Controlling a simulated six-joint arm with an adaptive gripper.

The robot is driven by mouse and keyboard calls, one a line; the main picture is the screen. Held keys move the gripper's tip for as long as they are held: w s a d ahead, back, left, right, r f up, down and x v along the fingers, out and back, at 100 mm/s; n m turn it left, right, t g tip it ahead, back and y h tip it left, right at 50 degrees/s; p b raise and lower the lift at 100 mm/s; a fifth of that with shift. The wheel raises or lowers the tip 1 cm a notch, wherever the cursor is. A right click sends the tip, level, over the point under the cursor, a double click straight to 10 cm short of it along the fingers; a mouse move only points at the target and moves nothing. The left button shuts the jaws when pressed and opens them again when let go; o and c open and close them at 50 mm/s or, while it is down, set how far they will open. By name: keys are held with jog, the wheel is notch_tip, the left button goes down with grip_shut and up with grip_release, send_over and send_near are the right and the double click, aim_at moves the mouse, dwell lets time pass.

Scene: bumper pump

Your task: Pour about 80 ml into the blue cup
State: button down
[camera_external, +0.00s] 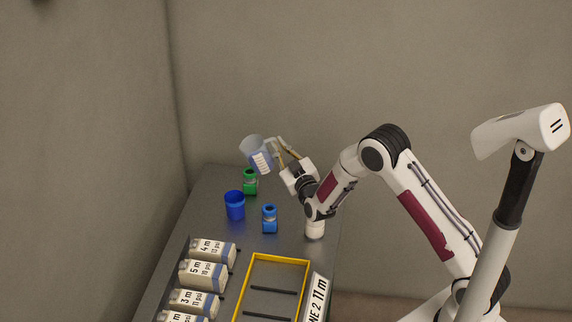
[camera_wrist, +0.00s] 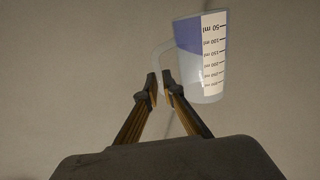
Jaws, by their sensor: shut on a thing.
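The blue cup (camera_external: 235,205) stands upright on the grey table, open at the top. My gripper (camera_external: 277,150) is shut on the handle of a clear measuring cup (camera_external: 256,152) and holds it in the air, above and a little right of the blue cup. The measuring cup is tilted. In the wrist view, my gripper (camera_wrist: 160,84) grips the handle of the measuring cup (camera_wrist: 207,85). Its white scale with ml marks and bluish liquid inside are visible. No stream of liquid shows.
A green container (camera_external: 250,182) and a blue container (camera_external: 269,219) stand near the blue cup. A yellow-rimmed tray (camera_external: 278,257) and a white labelled plate (camera_external: 317,298) lie at the front.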

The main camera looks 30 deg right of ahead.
aim_at(260, 156)
jog(key=a+n, duration=0.1)
jog(key=n, duration=0.1)
jog(key=a+n+t+y, duration=0.1)
jog(key=a+n, duration=0.2)
jog(key=shift+s+r+n+t+y, duration=0.15)
jog(key=shift+s+n+t+y, duration=0.15)
jog(key=shift+a+n, duration=0.2)
jog(key=shift+n, duration=0.7)
jog(key=shift+s+a+f+n+t+y, duration=0.1)
jog(key=shift+a+n+t+y, duration=0.2)
jog(key=shift+n, duration=0.3)
jog(key=shift+a+f+n+t+y, duration=0.1)
jog(key=shift+a+n+y, duration=0.1)
jog(key=shift+n+y, duration=0.3)
jog(key=shift+a+f+n, duration=0.3)
jog(key=shift+f+n, duration=0.25)
jog(key=shift+n, duration=0.25)
jog(key=shift+s+a+f+n+y, duration=0.1)
jog(key=shift+s+f+n+y, duration=0.2)
jog(key=shift+s+f+n, duration=0.15)
jog(key=shift+s+a+f+n+b, duration=0.1)
jog(key=shift+a+n+b, duration=0.1)
jog(key=shift+n+b, duration=0.15)
dwell(0.7)
jog(key=shift+s+a+f+n+t+y, duration=0.15)
jog(key=shift+a+n+t+y, duration=0.2)
jog(key=shift+n+y, duration=0.3)
dwell(0.5)
